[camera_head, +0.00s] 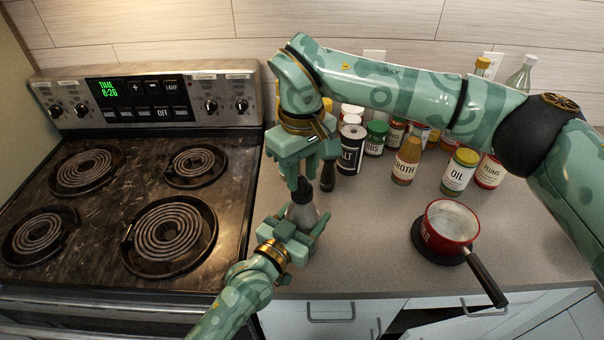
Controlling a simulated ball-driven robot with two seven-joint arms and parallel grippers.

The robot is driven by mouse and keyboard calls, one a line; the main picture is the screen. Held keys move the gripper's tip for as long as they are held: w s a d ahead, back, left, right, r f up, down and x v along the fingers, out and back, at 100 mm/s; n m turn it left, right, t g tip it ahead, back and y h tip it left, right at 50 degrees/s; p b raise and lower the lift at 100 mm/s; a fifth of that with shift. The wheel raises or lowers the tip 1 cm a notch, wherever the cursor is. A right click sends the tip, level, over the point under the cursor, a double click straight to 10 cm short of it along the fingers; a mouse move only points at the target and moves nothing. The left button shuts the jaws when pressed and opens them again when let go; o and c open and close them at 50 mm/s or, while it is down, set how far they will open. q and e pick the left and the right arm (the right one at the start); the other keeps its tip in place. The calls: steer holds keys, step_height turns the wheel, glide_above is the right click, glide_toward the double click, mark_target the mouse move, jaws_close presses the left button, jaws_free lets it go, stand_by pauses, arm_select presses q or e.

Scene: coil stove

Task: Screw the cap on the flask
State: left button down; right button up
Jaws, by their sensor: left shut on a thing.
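The flask (301,215) is a grey metal-looking bottle, upright over the counter just right of the stove. My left gripper (297,232) is shut on its lower body, which the jaws partly hide. A black cap (302,192) sits at the flask's top; whether it is threaded on cannot be told. My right gripper (305,178) points down from above, its fingertips at the cap. Whether the jaws are closed on the cap or just apart from it is not clear.
A coil stove (130,215) fills the left side. Several jars and bottles, including an oil jar (459,172) and a broth bottle (406,162), stand behind at the right. A red saucepan (449,228) sits on the right; bare counter (365,240) lies between.

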step_height(320, 180, up, 4)
steer(key=shift+f, duration=0.25)
steer(key=shift+o, duration=0.3)
